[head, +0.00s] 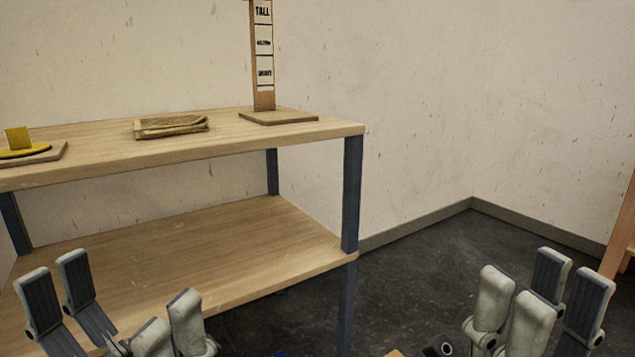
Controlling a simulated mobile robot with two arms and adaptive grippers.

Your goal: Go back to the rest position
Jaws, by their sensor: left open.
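My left gripper (113,302) is at the bottom left, in front of the shelf unit. Its fingers point up and are spread wide, with nothing between them. My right gripper (541,291) is at the bottom right, over the dark floor, with its fingers pointing up. Its fingers stand closer together than those of the left one. Its lower part is cut off by the frame edge, so whether it is open or holds something low down is unclear. Neither gripper visibly touches anything.
A wooden shelf unit (225,140) with dark legs stands at left. On its top are a labelled upright post (263,60), a folded tan item (170,127) and a yellow piece (18,140) on a board. The lower shelf (230,240) looks bare. Wooden furniture (622,235) stands at right.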

